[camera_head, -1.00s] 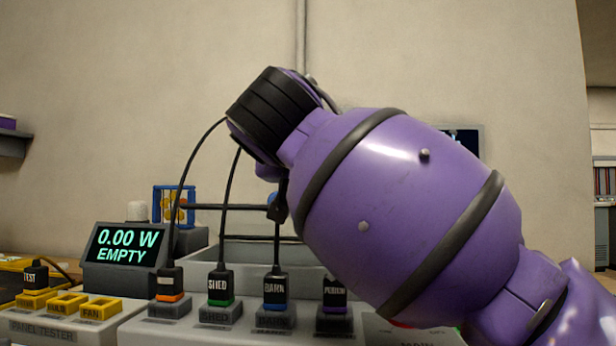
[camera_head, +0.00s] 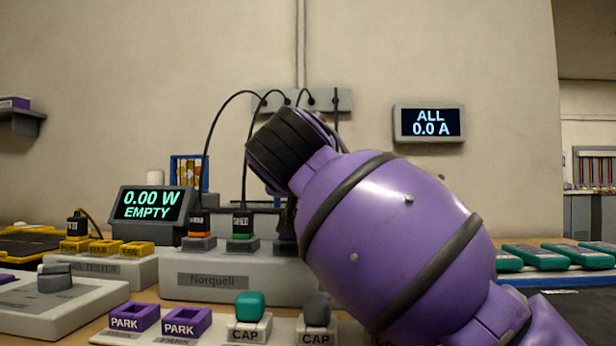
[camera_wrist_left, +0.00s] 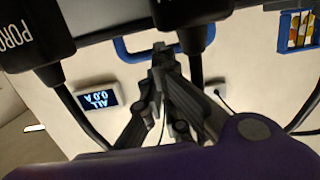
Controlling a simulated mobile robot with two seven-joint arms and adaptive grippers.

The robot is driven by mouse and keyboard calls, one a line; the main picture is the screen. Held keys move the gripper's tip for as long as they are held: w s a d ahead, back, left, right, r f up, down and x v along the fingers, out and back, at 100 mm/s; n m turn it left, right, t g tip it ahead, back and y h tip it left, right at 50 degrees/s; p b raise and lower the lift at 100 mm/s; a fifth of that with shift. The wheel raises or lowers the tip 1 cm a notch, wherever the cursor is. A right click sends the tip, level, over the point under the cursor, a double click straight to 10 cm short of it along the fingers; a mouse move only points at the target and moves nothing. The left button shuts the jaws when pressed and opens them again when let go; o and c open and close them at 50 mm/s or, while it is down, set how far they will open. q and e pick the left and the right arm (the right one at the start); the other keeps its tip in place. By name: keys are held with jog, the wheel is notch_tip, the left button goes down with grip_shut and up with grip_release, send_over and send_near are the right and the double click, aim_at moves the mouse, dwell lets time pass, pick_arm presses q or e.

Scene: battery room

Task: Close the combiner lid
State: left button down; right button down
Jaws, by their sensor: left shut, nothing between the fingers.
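The combiner (camera_head: 225,290) is the pale grey box marked Norquell. Orange-banded (camera_head: 199,224) and green-banded (camera_head: 242,226) black plugs stand on it; my purple arm hides its right part. In the left wrist view, seen upside down, a blue handle (camera_wrist_left: 128,52) runs along a grey edge (camera_wrist_left: 105,27), which looks like the raised lid; I cannot tell its angle. My left gripper (camera_wrist_left: 160,48) is shut and empty, its tips at the handle between two black plugs. I cannot tell whether they touch it. No gripper fingers show in the head view; my right gripper is not seen.
Cables rise from the plugs to a wall strip (camera_head: 343,99). A display reading 0.00 W EMPTY (camera_head: 152,205) stands left of the combiner. Purple PARK holders (camera_head: 134,317) and CAP blocks (camera_head: 249,318) are in front. A wall screen (camera_head: 429,122) reads ALL 0.0 A.

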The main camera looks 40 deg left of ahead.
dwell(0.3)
pick_arm(q)
notch_tip(320, 180, up, 10)
dwell(0.6)
